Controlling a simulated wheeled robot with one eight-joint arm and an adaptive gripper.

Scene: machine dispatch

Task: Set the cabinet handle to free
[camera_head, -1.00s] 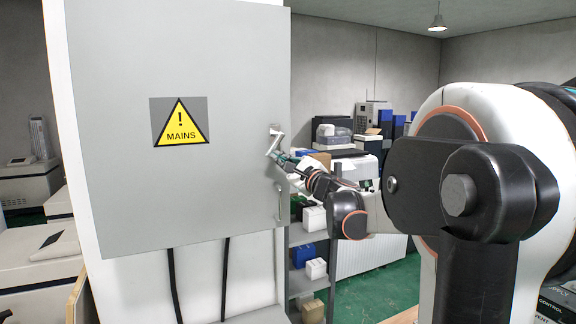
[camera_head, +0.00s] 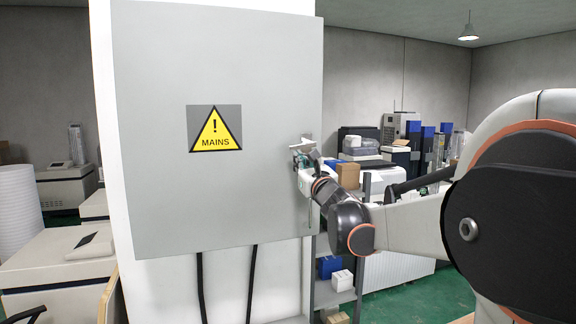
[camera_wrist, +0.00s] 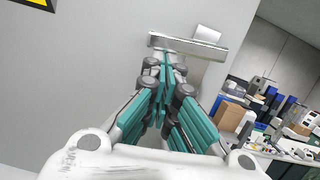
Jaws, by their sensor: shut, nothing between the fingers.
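The grey cabinet (camera_head: 160,190) has a metal handle (camera_head: 302,144) near the right edge of its door. In the wrist view the handle (camera_wrist: 185,45) is a bar lying roughly crosswise to the cabinet's edge, on a plate partly hidden behind my fingers. My gripper (camera_head: 303,160) is shut and empty just below the handle. In the wrist view its fingertips (camera_wrist: 168,58) are together right under the bar, close to or touching it; I cannot tell which.
A second, upright grip (camera_head: 308,216) sits lower on the door edge. A yellow MAINS warning sign (camera_head: 215,130) is on the door. Shelving with boxes (camera_head: 338,280) stands right behind the cabinet. Black cables (camera_head: 251,285) hang below it.

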